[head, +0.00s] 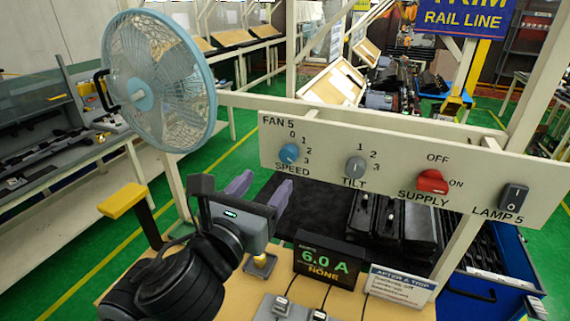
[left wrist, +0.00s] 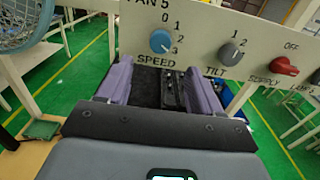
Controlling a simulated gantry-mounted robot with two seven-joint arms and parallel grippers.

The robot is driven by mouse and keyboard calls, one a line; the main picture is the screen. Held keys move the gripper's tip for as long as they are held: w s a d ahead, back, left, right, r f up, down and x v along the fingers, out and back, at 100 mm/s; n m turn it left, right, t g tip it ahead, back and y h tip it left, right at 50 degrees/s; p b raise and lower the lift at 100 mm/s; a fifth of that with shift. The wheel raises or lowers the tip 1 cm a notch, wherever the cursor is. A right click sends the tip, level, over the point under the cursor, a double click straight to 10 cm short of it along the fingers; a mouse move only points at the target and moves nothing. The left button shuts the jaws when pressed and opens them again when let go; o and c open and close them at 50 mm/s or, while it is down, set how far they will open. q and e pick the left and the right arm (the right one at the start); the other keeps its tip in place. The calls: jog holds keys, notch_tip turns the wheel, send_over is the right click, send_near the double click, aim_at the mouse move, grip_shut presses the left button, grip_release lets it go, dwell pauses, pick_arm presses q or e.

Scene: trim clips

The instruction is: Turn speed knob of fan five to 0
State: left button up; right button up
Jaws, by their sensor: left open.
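The blue speed knob (head: 289,153) of fan five is on the left end of the white panel (head: 330,185), with marks 0, 1, 2 and 3 around it. It also shows in the left wrist view (left wrist: 161,41), where its pale mark seems to point down-right, towards 3. The blue fan (head: 158,82) stands up at the left of the panel. My left gripper (head: 261,188) is open and empty, its purple fingers apart. In the left wrist view the knob appears just above and between the fingertips (left wrist: 156,66), not touched. My right gripper is not in view.
Right of it on the panel are a grey tilt knob (head: 355,167), a red supply knob (head: 432,181) and a black lamp switch (head: 513,197). Below are a display reading 6.0 A (head: 326,261) and a notice card (head: 400,286). A yellow-topped post (head: 123,200) stands left of my arm.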

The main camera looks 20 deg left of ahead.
aim_at(286, 158)
pick_arm(q)
jog(key=w+b, duration=0.1)
jog(key=w, duration=0.6)
jog(key=shift+w, duration=0.35)
jog(key=shift+w+d, duration=0.1)
jog(key=shift+w, duration=0.8)
jog(key=shift+c, duration=0.3)
jog(key=c, duration=1)
